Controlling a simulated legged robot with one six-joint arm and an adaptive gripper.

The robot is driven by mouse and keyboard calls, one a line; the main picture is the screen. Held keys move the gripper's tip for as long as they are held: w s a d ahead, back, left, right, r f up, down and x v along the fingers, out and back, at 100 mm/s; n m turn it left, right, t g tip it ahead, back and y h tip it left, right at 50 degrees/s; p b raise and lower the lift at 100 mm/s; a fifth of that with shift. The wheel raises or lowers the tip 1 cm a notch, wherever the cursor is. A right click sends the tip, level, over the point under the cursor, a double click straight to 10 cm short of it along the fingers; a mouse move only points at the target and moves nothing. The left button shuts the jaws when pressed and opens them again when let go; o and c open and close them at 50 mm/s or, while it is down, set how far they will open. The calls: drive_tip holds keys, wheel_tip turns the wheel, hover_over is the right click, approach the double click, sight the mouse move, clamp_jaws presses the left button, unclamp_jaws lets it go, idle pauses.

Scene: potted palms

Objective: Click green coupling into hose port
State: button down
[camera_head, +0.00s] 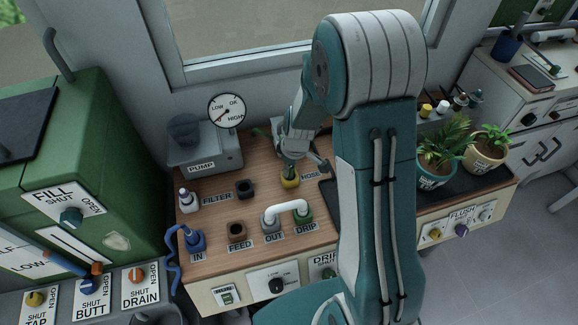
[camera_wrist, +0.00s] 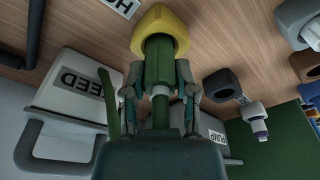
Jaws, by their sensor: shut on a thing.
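The hose port is a yellow six-sided socket (camera_head: 290,180) on the wooden counter, by the HOSE label. It also shows at the top of the wrist view (camera_wrist: 158,14). My gripper (camera_head: 293,158) points down just above this port. In the wrist view my gripper (camera_wrist: 159,92) is shut on the green coupling (camera_wrist: 158,52), with a finger on each side. The coupling's far end overlaps the yellow port and lines up with it. I cannot tell how deep it sits. In the head view my gripper mostly hides the coupling.
The dark filter port (camera_head: 245,188), brown feed port (camera_head: 236,232) and a white pipe (camera_head: 287,207) joining OUT and DRIP stand nearby. The pump (camera_head: 205,150) is behind left. A white FEED container (camera_wrist: 75,88) is close beside my gripper. Potted palms (camera_head: 437,155) stand right.

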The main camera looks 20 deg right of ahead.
drive_tip(key=shift+f, duration=0.4)
drive_tip(key=shift+c, duration=1.6)
unclamp_jaws()
drive_tip(key=shift+r, duration=0.1)
wheel_tip(320, 180, up, 12)
drive_tip(key=s+d, duration=0.1)
drive_tip(key=shift+f, duration=0.25)
drive_tip(key=shift+s+d, duration=0.1)
drive_tip(key=shift+s, duration=0.05)
drive_tip(key=s+a+r+m+t+h, duration=0.1)
drive_tip(key=s+r+m+t, duration=0.3)
drive_tip(key=s+r+m, duration=0.5)
drive_tip(key=s+r, duration=0.7)
drive_tip(key=s, duration=0.3)
drive_tip(key=shift+s+r, duration=0.35)
